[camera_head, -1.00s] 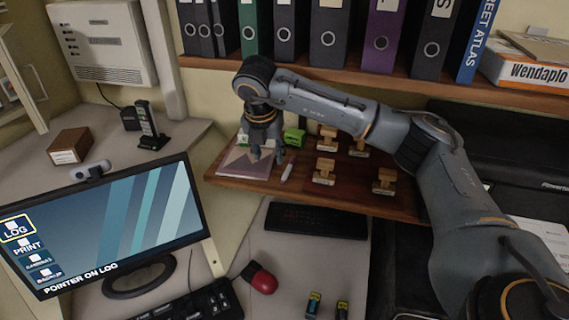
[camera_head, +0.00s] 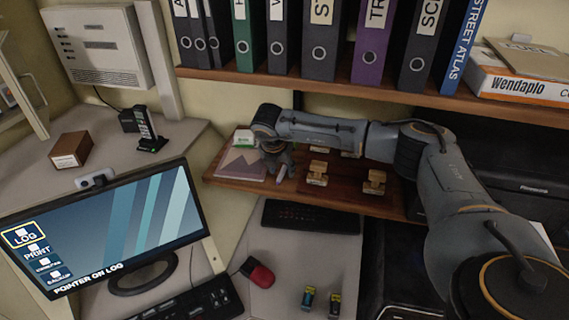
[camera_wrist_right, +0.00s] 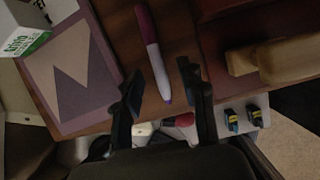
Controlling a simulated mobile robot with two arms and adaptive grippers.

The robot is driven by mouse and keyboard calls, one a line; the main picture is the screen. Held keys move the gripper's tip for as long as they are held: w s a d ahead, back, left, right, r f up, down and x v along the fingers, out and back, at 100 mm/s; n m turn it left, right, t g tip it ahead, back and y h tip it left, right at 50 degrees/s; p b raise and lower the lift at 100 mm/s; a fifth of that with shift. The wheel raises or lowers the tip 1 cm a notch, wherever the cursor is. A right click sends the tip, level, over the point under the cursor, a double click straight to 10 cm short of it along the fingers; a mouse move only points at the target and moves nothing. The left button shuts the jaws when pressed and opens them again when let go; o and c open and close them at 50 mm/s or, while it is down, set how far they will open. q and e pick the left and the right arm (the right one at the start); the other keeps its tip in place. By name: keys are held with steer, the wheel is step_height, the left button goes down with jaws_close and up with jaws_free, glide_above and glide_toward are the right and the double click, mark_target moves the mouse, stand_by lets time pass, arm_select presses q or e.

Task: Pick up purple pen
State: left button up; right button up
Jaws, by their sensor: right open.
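The purple pen (camera_wrist_right: 152,50), with a purple cap end and a white barrel, lies on the brown wooden shelf (camera_head: 345,200). In the head view a small part of the pen (camera_head: 281,180) shows below my right gripper (camera_head: 278,170). My right gripper (camera_wrist_right: 162,82) is open in the wrist view. Its two dark fingers stand on either side of the pen's white barrel in the picture, with a gap on both sides. I cannot tell how far above the shelf the fingertips are. My left gripper is not in view.
Wooden stamps (camera_head: 317,173) stand to the right. Binders (camera_head: 322,45) line the upper shelf. A keyboard (camera_head: 310,217) lies below the wooden shelf.

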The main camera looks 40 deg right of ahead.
steer(key=shift+w+d+f, duration=0.1)
steer(key=shift+w+f, duration=0.05)
steer(key=shift+f, duration=0.2)
jaws_close()
steer(key=shift+r, duration=0.1)
